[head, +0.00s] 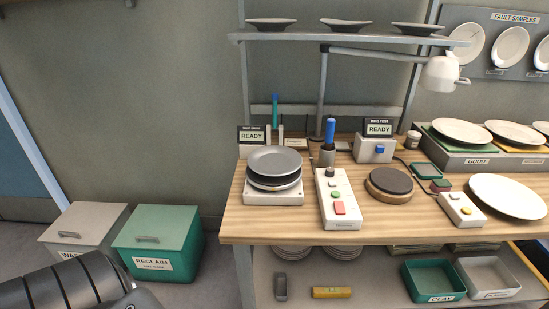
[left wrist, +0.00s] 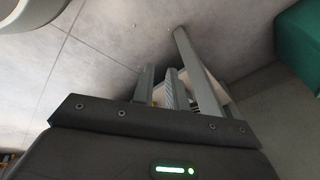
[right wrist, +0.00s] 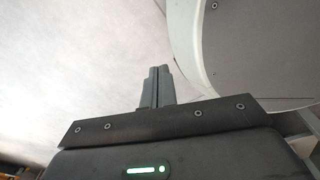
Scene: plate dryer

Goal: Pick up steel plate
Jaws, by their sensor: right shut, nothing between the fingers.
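A grey, steel-looking plate (head: 275,160) lies on top of a small stack of dark plates (head: 272,184). The stack rests on a white square base (head: 273,198) at the left end of the wooden bench. Neither gripper shows in the head view; a dark arm link of mine is at its lower left. In the left wrist view my left gripper (left wrist: 159,72) has its fingers apart with a gap between them. In the right wrist view my right gripper (right wrist: 155,72) has its fingers together, holding nothing. The plate shows in neither wrist view.
A white button box (head: 341,200) and a brown round disc (head: 390,184) stand right of the stack. A shelf (head: 340,37) with plates hangs above it. A large white plate (head: 508,196) lies at right. Grey (head: 85,228) and green (head: 160,240) bins stand on the floor at left.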

